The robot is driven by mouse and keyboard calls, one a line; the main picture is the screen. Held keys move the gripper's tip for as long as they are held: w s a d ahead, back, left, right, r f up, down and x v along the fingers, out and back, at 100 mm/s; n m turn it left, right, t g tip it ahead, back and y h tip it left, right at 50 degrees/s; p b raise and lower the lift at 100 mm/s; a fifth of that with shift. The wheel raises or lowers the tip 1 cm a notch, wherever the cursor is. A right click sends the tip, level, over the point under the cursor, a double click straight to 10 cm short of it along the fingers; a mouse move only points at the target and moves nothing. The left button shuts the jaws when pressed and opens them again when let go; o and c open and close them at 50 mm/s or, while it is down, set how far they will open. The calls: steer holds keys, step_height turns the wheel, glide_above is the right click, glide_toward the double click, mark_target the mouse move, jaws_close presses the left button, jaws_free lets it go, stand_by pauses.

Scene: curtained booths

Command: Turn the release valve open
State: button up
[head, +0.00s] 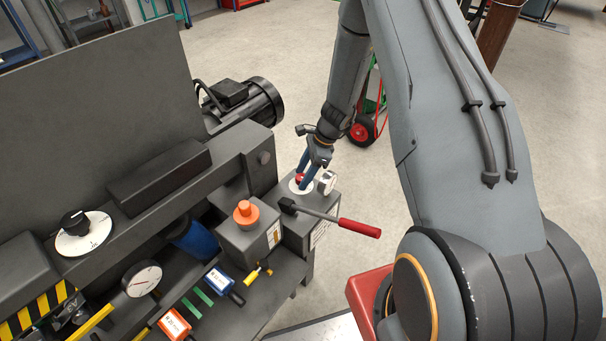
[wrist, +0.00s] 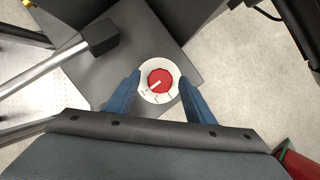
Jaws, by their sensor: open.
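The release valve is a red round knob on a white marked dial (wrist: 159,81), on top of a grey box (wrist: 185,50). A white line on the knob points to the lower left in the wrist view. In the head view the valve (head: 299,183) is partly hidden by my fingers. My gripper (wrist: 160,84) is open, with its two blue fingers apart on either side of the dial. It points down at the valve in the head view (head: 304,178). I cannot tell whether the fingertips touch the knob.
A lever with a red grip (head: 358,228) juts out beside the valve box. An orange knob (head: 246,212) sits on the neighbouring box. A black motor (head: 247,105) is behind. The floor to the right is mostly open.

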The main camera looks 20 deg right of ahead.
steer(key=c, duration=1.1)
steer(key=shift+o, duration=0.2)
steer(key=n, duration=0.1)
steer(key=n+g+b, duration=0.1)
steer(key=n, duration=0.2)
steer(key=shift+w+f+b, duration=0.1)
steer(key=shift+w+b, duration=0.15)
steer(key=shift+b, duration=0.15)
steer(key=n+g+b, duration=0.1)
steer(key=n, duration=0.2)
steer(key=shift+w+n+g+h+b, duration=0.1)
steer(key=shift+n+g+h+b, duration=0.2)
steer(key=shift+g, duration=0.1)
steer(key=n+g+h+b, duration=0.1)
steer(key=n, duration=0.3)
steer(key=shift+a+b, duration=0.15)
steer(key=shift+b, duration=0.2)
steer(key=shift+n+g+h+b, duration=0.4)
steer(key=shift+n+g+h, duration=0.1)
steer(key=shift+n, duration=1.2)
steer(key=shift+a, duration=0.1)
